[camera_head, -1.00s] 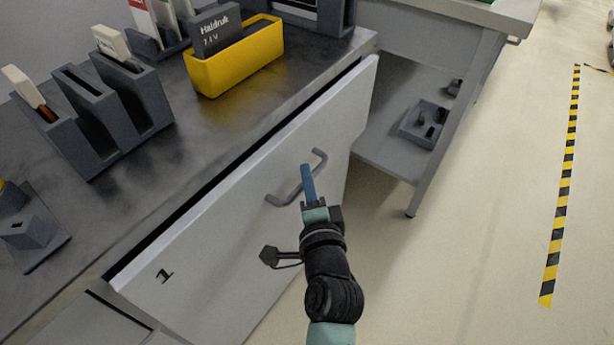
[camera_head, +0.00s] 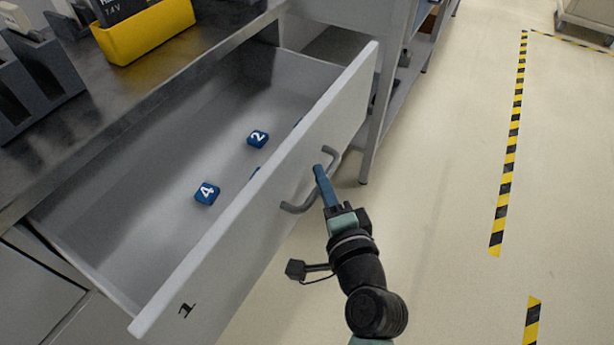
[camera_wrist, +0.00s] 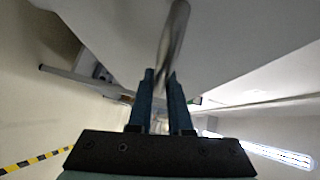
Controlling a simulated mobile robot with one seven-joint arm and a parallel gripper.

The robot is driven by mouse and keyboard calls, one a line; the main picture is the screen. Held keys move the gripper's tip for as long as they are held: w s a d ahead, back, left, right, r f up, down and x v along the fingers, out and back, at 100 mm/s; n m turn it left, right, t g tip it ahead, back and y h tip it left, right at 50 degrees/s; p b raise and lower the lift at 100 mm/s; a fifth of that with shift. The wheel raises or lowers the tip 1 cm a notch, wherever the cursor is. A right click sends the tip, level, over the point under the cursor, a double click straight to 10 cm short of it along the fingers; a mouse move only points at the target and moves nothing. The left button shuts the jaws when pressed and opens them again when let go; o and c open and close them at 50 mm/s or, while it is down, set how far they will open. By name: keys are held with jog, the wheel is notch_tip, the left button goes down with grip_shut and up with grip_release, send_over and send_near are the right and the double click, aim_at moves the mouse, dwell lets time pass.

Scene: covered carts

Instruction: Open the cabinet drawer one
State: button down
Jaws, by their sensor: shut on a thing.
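Cabinet drawer one (camera_head: 235,235) has a white front marked "1" and stands well out from the cabinet under the dark worktop, its grey interior showing. My gripper (camera_head: 319,172) is at the drawer's grey bar handle (camera_head: 298,208), shut on it. In the wrist view, the two blue fingers of my gripper (camera_wrist: 160,80) are on either side of the handle (camera_wrist: 174,45). Blue blocks lie inside the drawer, one marked "4" (camera_head: 207,193) and one marked "2" (camera_head: 258,139). Other blue pieces are mostly hidden behind the drawer front.
A yellow bin (camera_head: 145,32) and dark grey holders (camera_head: 38,85) stand on the worktop (camera_head: 130,105). A grey shelf unit (camera_head: 385,105) stands just beyond the drawer's far end. Open floor with yellow-black tape (camera_head: 508,150) lies to the right.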

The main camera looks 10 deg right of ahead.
jog(key=shift+s+d, duration=0.2)
jog(key=shift+d, duration=0.05)
jog(key=c, duration=0.8)
grip_release()
jog(key=shift+c, duration=0.2)
jog(key=shift+s, duration=0.1)
jog(key=s+d+r, duration=0.1)
jog(key=s+d, duration=0.1)
jog(key=s, duration=1)
jog(key=shift+s+r+p, duration=0.25)
jog(key=shift+r+p, duration=0.1)
jog(key=shift+r, duration=0.05)
